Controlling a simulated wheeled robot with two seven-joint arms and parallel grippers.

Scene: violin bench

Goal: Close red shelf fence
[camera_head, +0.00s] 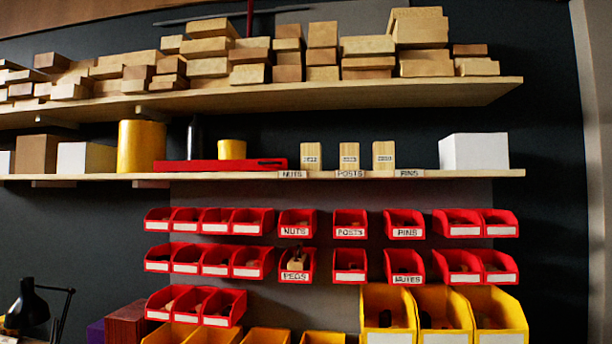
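A long red bar (220,165), the only fence-like red piece on a shelf, lies along the front of the lower wooden shelf (440,174), left of centre. It is low and flat, with a small dark mark near its right end. A yellow cylinder (232,149) and a dark bottle (194,139) stand behind it. I cannot tell whether it is hinged or how far open it is. Neither of my grippers shows in the head view.
Three wooden blocks (349,156) stand right of the red bar, above labels reading NUTS, POSTS and PINS. A white box (474,151) is farther right. Red bins (351,224) hang below, with yellow bins (442,315) under them. Wood blocks (207,47) crowd the upper shelf.

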